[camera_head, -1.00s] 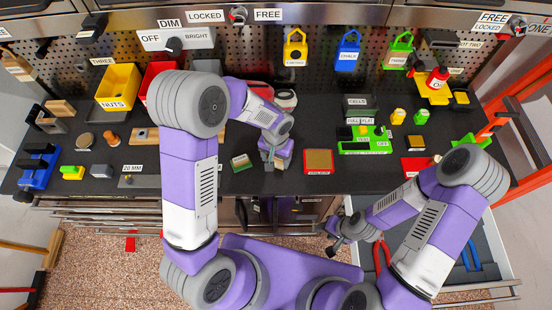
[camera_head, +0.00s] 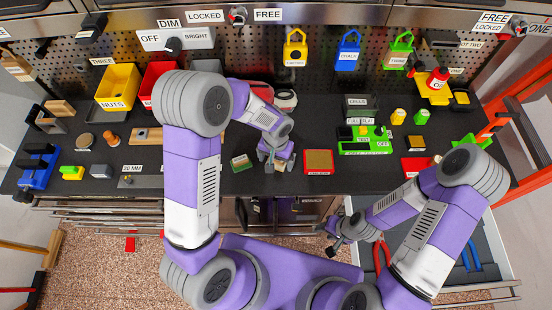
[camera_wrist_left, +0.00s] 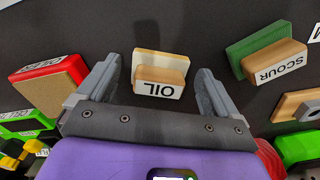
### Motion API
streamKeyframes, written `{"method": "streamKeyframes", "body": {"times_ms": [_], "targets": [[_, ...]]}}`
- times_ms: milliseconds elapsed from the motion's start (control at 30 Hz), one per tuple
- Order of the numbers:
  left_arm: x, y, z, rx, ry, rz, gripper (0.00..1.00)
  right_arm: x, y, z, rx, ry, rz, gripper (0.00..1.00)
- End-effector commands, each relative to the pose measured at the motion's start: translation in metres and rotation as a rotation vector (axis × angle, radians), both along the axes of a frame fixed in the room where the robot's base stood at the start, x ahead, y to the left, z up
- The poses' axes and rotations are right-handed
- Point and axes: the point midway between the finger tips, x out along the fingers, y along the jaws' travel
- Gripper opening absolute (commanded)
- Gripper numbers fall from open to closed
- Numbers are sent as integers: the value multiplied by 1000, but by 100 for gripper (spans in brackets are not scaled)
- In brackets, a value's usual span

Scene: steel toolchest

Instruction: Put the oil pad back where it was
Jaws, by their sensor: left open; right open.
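The oil pad (camera_wrist_left: 160,73) is a small wooden block with a cream layer and a white OIL label, which reads upside down in the left wrist view. It rests on the dark worktop between the two spread fingers of my left gripper (camera_wrist_left: 158,88), with a gap on each side. In the head view my left gripper (camera_head: 275,165) is low over the front of the worktop and mostly hides the pad. My right gripper (camera_head: 334,243) is open and empty, low at the right by the open drawer.
A green-backed SCOUR pad (camera_head: 240,162) lies left of my left gripper. A red tray with a tan pad (camera_head: 319,161) lies right of it. A green tester (camera_head: 366,142) stands further right. Yellow (camera_head: 118,87) and red bins stand at the back left. An open drawer (camera_head: 485,265) is at lower right.

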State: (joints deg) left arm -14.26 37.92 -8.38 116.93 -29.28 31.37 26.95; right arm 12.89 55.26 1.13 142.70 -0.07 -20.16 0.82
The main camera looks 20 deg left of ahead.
Motion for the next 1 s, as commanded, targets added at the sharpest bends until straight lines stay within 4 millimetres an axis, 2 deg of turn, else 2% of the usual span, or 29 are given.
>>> {"method": "streamKeyframes", "body": {"times_ms": [400, 500, 700, 1000], "targets": [[1, 0, 86, -2, -7, 0, 94, 0, 0, 7, 0, 0, 0, 43], [1, -1, 102, -2, -5, -1, 94, 0, 0, 8, 0, 0, 0, 43], [0, 0, 119, -1, -2, 0, 94, 0, 0, 9, 0, 0, 0, 43], [0, 0, 120, 0, 0, 0, 94, 0, 0, 9, 0, 0, 0, 43]]}}
